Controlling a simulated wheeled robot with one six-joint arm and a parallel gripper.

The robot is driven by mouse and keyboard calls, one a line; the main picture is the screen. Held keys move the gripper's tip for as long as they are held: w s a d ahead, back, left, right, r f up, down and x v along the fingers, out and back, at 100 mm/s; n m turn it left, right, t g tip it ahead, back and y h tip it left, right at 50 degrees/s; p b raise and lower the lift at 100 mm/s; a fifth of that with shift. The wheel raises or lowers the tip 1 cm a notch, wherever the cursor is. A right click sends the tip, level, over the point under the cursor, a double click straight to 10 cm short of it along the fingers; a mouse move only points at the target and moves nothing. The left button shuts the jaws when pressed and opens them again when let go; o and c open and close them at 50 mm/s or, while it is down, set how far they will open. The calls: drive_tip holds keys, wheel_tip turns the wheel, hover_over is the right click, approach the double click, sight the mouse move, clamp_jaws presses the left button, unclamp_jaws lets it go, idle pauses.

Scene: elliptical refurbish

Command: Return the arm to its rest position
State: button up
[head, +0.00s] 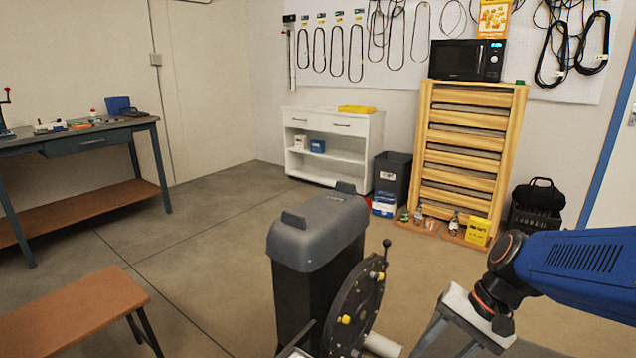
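My blue arm (580,262) reaches in from the right edge. Its dark joint with orange rings (505,250) bends down in front of a light-topped grey stand (458,302). I cannot tell whether the arm touches the stand. The fingers of my gripper do not show, so its opening and anything in it are hidden from me.
A grey-topped black machine housing (315,230) with a dark knobbed disc (360,305) stands in the middle foreground. A brown bench (75,310) is at lower left. A workbench (85,200), white cabinet (330,150) and wooden drawer rack (465,150) line the walls.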

drive_tip(key=s+d+r+n+t+h, duration=0.4)
drive_tip(key=s+d+r+n+h, duration=0.1)
drive_tip(key=d+n, duration=0.1)
drive_tip(key=shift+s+d+r+t, duration=0.15)
drive_tip(key=shift+s+r+t, duration=0.1)
drive_tip(key=shift+s+t, duration=0.15)
idle(1.2)
